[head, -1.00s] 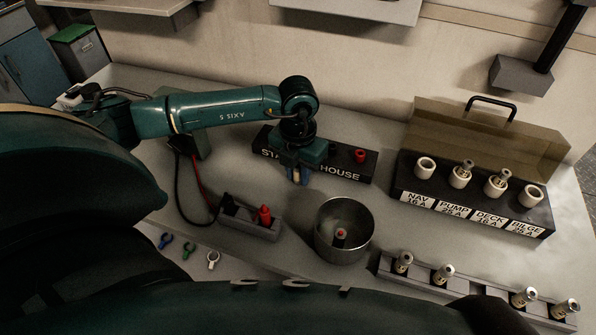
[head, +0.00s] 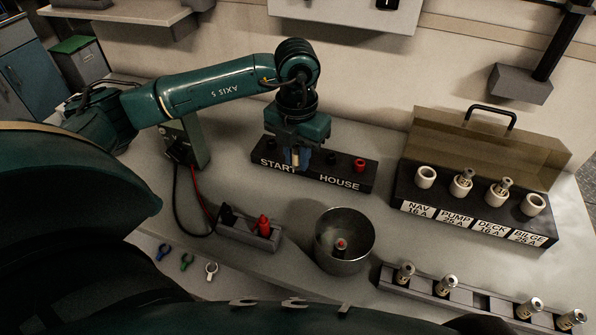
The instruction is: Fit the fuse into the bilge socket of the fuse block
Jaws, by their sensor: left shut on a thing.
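My left gripper (head: 297,164) points down in front of the START/HOUSE block, its blue fingers shut on a small pale cylinder, apparently a fuse (head: 295,157), mostly hidden by the fingers. The fuse block (head: 474,222) stands at the right with its lid up. Its bilge socket (head: 534,204), at the right end, is an empty white ring. The nav socket (head: 426,177) at the left end is also empty. The pump and deck sockets hold fuses. The gripper is well to the left of the block. My right gripper is not in view.
A fuse rack (head: 486,301) with several fuses and a gap lies at the front right. A metal bowl (head: 345,262) with a small red-tipped item stands left of it. The START/HOUSE block (head: 345,181) is behind the gripper. A clamp holder (head: 250,233) sits at centre left.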

